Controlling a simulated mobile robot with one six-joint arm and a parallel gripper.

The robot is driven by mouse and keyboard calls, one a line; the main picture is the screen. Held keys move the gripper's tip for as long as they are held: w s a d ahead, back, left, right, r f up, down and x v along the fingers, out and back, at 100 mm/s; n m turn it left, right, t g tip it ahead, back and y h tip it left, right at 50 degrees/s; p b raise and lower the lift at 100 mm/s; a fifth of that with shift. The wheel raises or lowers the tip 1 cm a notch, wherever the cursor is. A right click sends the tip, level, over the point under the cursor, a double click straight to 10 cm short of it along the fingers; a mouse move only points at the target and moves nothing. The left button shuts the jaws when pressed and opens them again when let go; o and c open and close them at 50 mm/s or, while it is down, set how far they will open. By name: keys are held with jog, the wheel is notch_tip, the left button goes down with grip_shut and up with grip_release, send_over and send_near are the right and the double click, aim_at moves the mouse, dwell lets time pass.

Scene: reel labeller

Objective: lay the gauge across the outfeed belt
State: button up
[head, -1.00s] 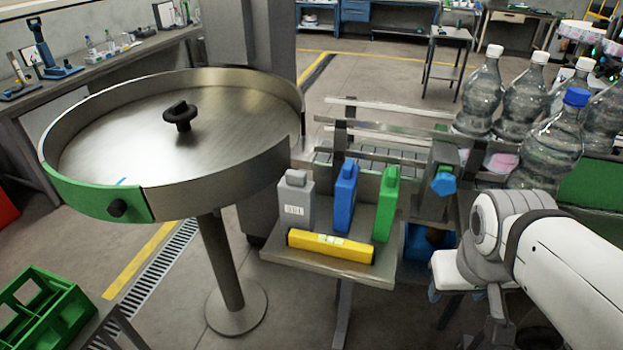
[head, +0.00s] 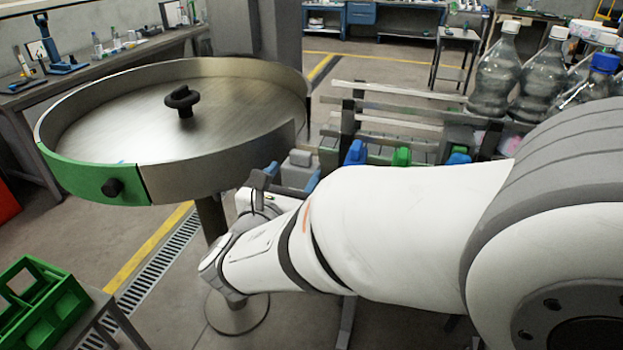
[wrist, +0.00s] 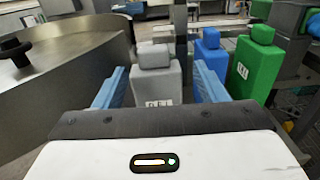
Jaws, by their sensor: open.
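The yellow bar with a small vial, which looks like the gauge, is not visible now; my arm covers its former place in the head view. My gripper (head: 290,179) is beside the turntable, partly behind my wrist. In the wrist view its two blue fingers (wrist: 157,88) are apart. A grey bottle (wrist: 157,82) with a white label stands upright ahead, framed between the fingers; I cannot tell if they reach around it. The slatted conveyor (head: 392,143), seemingly the outfeed belt, runs behind the bottles between metal rails.
A blue bottle (wrist: 210,62) and a green bottle (wrist: 255,65) stand right of the grey one. A round steel turntable (head: 130,135) stands at left. Large clear bottles (head: 497,75) stand at back right. A green crate (head: 40,305) is at lower left.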

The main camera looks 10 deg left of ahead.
aim_at(299, 159)
jog(key=w+p, duration=0.2)
jog(key=w, duration=0.5)
jog(key=shift+w+a+f, duration=0.1)
jog(key=shift+w, duration=0.2)
jog(key=shift+c, duration=0.2)
grip_shut()
